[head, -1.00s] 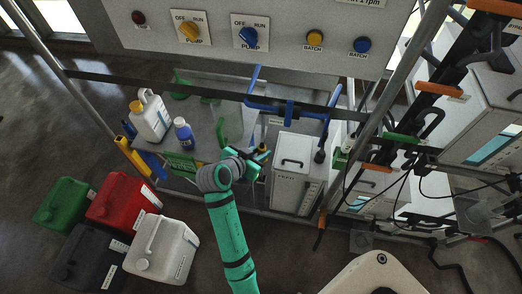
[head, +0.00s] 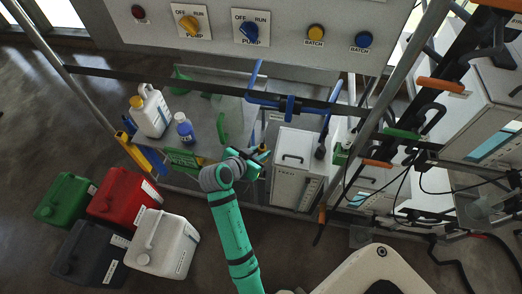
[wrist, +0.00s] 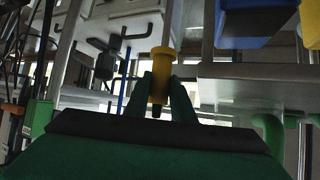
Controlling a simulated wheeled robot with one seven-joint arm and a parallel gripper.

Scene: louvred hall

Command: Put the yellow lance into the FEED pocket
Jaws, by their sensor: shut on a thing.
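My gripper (wrist: 161,92) is shut on the yellow lance (wrist: 161,65), seen in the wrist view as a short yellow cylinder with a wider collar and a dark lower tip between the green fingers. In the head view my gripper (head: 259,158) is in front of the bench, just left of a light grey box (head: 292,170) with a black handle and a label that seems to read FEED. The lance shows there only as a small yellow spot (head: 263,148). The opening of the FEED pocket is not clearly visible.
A grey bench (head: 196,110) carries a white jug (head: 152,112) and a blue bottle (head: 184,129). Yellow and blue bars (head: 130,151) stand at its left end. Red (head: 120,195), green, black and white canisters sit on the floor. Pipes and hanging cables crowd the right.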

